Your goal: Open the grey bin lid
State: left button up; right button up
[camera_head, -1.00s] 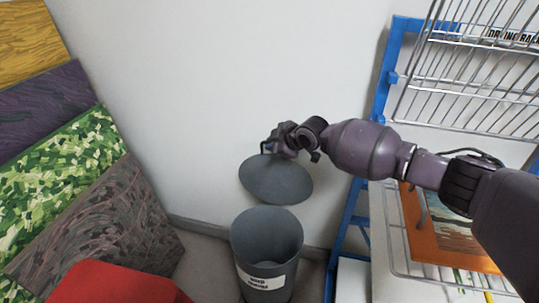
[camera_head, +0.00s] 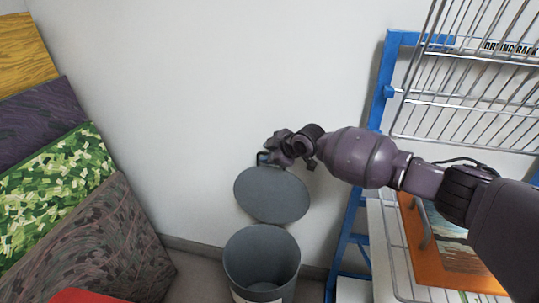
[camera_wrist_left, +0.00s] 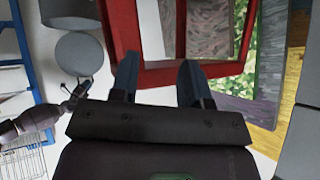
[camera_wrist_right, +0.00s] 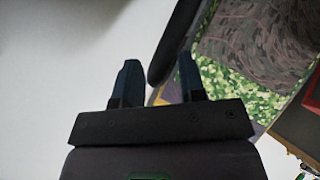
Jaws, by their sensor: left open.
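The grey bin (camera_head: 262,258) stands against the wall with its mouth uncovered. Its round grey lid (camera_head: 272,195) is raised and tilted up above the rim, towards the wall. My right gripper (camera_head: 264,158) is at the lid's upper edge. In the right wrist view its fingers (camera_wrist_right: 158,75) are apart, with a dark edge, seemingly the lid's, running between them; I cannot tell whether they touch it. My left gripper (camera_wrist_left: 156,75) is open and empty, away from the bin. The left wrist view also shows the lid (camera_wrist_left: 80,54) and bin (camera_wrist_left: 72,9).
Several patterned panels (camera_head: 90,240) lean at the left. A red frame (camera_wrist_left: 120,40) lies close to my left gripper. The wall behind the lid is bare.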

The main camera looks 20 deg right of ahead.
jog(key=shift+f, duration=0.2)
jog(key=shift+d, duration=0.1)
jog(key=shift+s+d+r, duration=0.1)
jog(key=shift+s+r, duration=0.1)
jog(key=shift+r, duration=0.05)
pick_arm(q)
jog(key=p, duration=0.2)
jog(key=s+n+p, duration=0.1)
jog(key=shift+s+a+r+g+p, duration=0.1)
jog(key=shift+s+a+g+p, duration=0.1)
jog(key=shift+a+g+p, duration=0.15)
pick_arm(e)
jog(key=v, duration=1)
jog(key=shift+s, duration=0.1)
